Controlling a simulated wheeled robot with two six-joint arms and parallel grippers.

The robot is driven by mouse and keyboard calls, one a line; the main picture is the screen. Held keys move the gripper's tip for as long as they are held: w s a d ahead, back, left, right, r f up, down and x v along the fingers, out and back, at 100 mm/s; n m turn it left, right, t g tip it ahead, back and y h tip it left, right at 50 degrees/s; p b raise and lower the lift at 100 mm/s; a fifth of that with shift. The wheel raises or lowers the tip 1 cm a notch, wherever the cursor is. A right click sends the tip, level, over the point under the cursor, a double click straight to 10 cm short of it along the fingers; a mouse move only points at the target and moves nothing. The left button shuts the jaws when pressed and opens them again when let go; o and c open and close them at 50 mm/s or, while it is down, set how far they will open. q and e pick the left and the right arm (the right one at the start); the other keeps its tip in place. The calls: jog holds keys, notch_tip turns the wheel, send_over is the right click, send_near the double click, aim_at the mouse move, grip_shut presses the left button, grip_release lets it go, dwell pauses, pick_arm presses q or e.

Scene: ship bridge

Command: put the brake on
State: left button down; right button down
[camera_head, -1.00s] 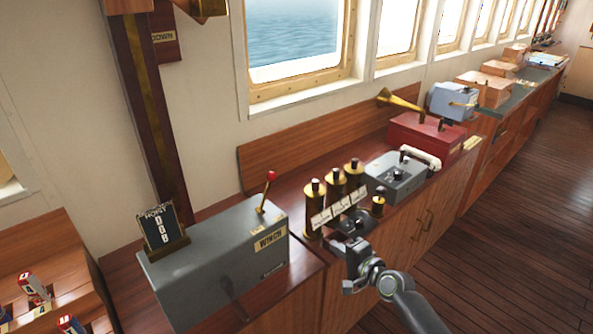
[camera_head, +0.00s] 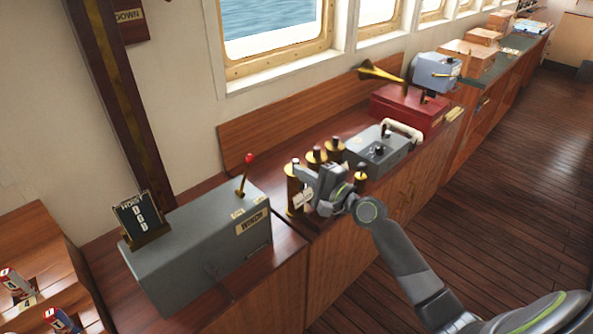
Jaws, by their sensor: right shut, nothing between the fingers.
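A grey winch box (camera_head: 195,255) with a "WINCH" label stands on the wooden counter at the left. A brass lever with a red knob (camera_head: 249,158) rises from its top, tilted slightly right. Small labels lie on the top near the lever's foot. I cannot read which part is the brake. My right gripper (camera_head: 308,184) is shut and empty, right of the winch box, in front of the brass cylinders and partly hiding them. My left gripper is out of view.
Several brass cylinders (camera_head: 333,146) stand close behind my right gripper. A grey box with a white handle (camera_head: 380,152) and a red box with a brass horn (camera_head: 408,108) stand farther right. A "HOIST" sign (camera_head: 139,217) stands on the winch box's left end.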

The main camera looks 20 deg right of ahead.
aim_at(245, 175)
jog(key=w+a+r+p, duration=0.1)
jog(key=w+a+p, duration=0.2)
jog(key=w+a, duration=0.3)
jog(key=shift+w+a+p, duration=0.15)
jog(key=shift+a+p, duration=0.2)
jog(key=shift+a, duration=0.15)
jog(key=shift+r, duration=0.1)
